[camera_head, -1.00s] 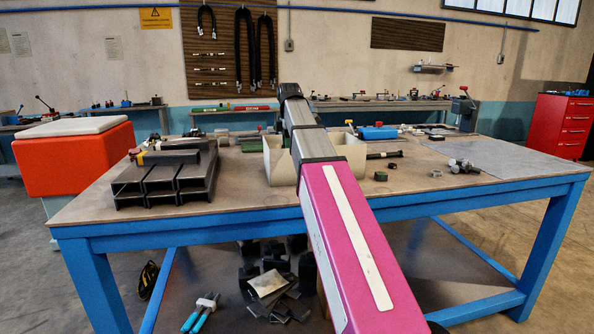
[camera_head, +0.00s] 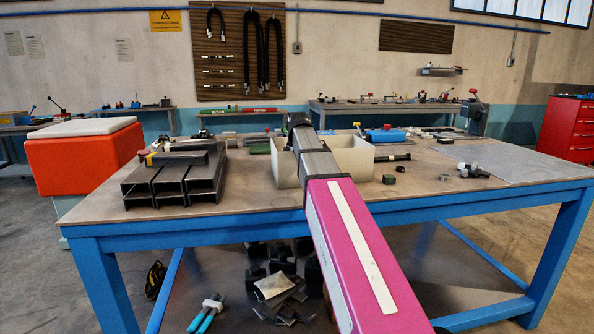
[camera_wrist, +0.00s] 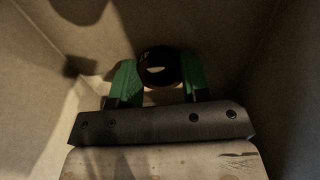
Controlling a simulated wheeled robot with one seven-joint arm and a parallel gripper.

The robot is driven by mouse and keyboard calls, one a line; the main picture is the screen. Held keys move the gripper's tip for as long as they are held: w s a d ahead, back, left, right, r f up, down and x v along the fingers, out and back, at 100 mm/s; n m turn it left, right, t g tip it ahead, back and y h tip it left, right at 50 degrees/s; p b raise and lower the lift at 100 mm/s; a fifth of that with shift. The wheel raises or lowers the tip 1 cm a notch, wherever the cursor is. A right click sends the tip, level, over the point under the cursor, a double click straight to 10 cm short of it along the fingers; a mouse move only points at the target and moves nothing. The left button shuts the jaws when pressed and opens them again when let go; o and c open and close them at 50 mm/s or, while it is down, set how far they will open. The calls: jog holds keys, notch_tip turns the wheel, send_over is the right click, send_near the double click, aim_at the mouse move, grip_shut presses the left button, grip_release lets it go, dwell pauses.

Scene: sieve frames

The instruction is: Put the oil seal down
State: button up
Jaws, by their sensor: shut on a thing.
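The oil seal (camera_wrist: 174,60) is a dark ring with a light opening in its middle, seen in the wrist view. It sits between the green fingers of my gripper (camera_wrist: 159,73), which are shut on it. The gripper is inside a cream open-topped bin (camera_head: 356,163), whose walls (camera_wrist: 268,60) surround it in the wrist view. In the head view my arm reaches over the bin, and the fingers and seal are hidden. I cannot tell whether the seal touches the bin floor.
The bin stands on a blue-framed workbench (camera_head: 250,209). Dark square tubes (camera_head: 172,186) are stacked at left. A blue object (camera_head: 386,135) and small dark parts lie behind and right of the bin. A grey sheet (camera_head: 515,163) covers the right end.

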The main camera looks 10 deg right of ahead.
jog(key=o, duration=0.9)
notch_tip(320, 180, up, 12)
jog(key=shift+r, duration=0.1)
